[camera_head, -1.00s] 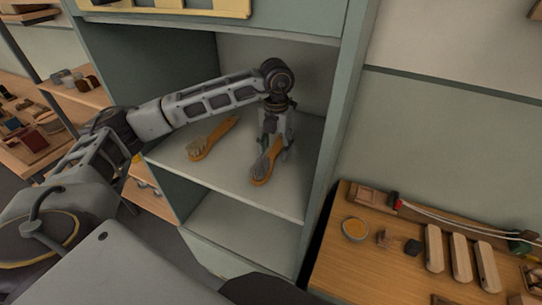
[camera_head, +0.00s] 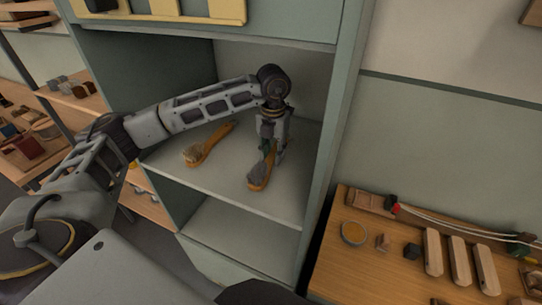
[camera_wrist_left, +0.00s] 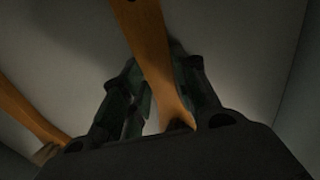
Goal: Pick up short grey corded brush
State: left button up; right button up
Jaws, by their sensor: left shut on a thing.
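The grey-bristled brush (camera_head: 260,171) with an orange-brown wooden handle is in the shelf compartment of the green cabinet. My left gripper (camera_head: 269,149) reaches down over it and is shut on its handle. In the left wrist view the wooden handle (camera_wrist_left: 150,50) passes between the fingers (camera_wrist_left: 160,100). Whether the brush touches the shelf cannot be told. A second wooden brush (camera_head: 208,145) with paler bristles lies on the shelf to the left; its handle (camera_wrist_left: 25,115) also shows in the left wrist view. My right gripper is not in view.
The cabinet's right side wall (camera_head: 322,150) stands close to the gripper. The compartment floor (camera_head: 225,178) is bare in front of the brushes. A wooden bench (camera_head: 375,272) with several blocks and a small bowl (camera_head: 354,232) stands to the right.

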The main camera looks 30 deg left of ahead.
aim_at(272, 155)
pick_arm(q)
jog(key=shift+r, duration=0.1)
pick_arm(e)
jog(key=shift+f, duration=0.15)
